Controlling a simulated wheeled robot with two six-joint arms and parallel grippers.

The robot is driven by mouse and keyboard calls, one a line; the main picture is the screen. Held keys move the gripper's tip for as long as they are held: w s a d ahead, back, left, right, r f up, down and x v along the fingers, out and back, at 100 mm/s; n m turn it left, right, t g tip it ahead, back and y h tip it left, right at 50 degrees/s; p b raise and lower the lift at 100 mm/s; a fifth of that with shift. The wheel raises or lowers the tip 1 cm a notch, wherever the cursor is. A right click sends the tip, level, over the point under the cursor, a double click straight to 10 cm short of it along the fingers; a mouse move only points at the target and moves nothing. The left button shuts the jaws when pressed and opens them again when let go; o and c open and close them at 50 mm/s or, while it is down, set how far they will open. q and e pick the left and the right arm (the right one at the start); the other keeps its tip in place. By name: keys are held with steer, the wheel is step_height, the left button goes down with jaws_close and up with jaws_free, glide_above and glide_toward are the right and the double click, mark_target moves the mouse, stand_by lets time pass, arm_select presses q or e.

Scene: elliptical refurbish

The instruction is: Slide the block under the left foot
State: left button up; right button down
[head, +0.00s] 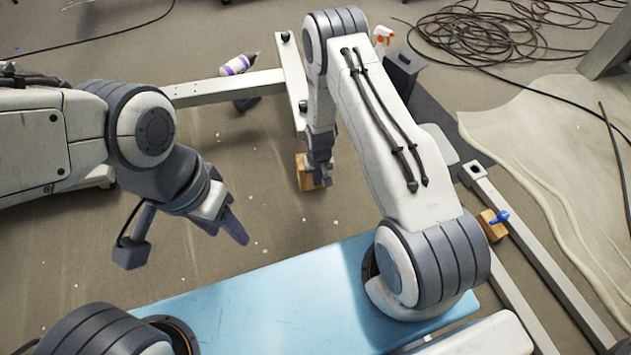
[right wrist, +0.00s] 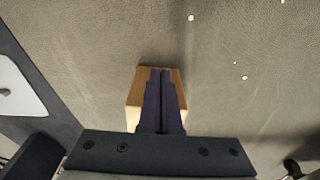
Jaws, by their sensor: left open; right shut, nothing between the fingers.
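A wooden block (head: 303,175) sits on the floor near the middle of the head view, partly hidden by my right gripper. My right gripper (head: 321,178) points down at it with fingers shut and empty. In the right wrist view the closed fingers cover the middle of the block (right wrist: 135,100); its wood shows on both sides. I cannot tell whether they touch it. A pale metal crossbar (head: 288,68) of the machine frame lies beyond the block, its near end hidden by my right arm. My left gripper (head: 226,228) is open and empty above the floor to the left.
A second wooden block (head: 492,226) with a blue knob-like piece sits by the right rail (head: 540,260). A purple-labelled bottle (head: 238,65) is by the long beam (head: 225,88). Black cable coils (head: 480,35) lie at upper right. Floor left of the block is open.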

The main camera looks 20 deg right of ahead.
step_height(320, 180, down, 11)
steer(key=t+b, duration=0.2)
steer(key=b, duration=0.6)
steer(key=shift+d+r+t, duration=0.1)
steer(key=shift+t, duration=0.2)
steer(key=shift+w+d+b, duration=0.2)
steer(key=shift+w+b, duration=0.8)
steer(key=shift+w, duration=0.25)
steer(key=shift+w+d+r+b, duration=0.1)
steer(key=shift+w+b, duration=0.3)
steer(key=shift+w, duration=0.25)
steer(key=shift+w+r, duration=0.15)
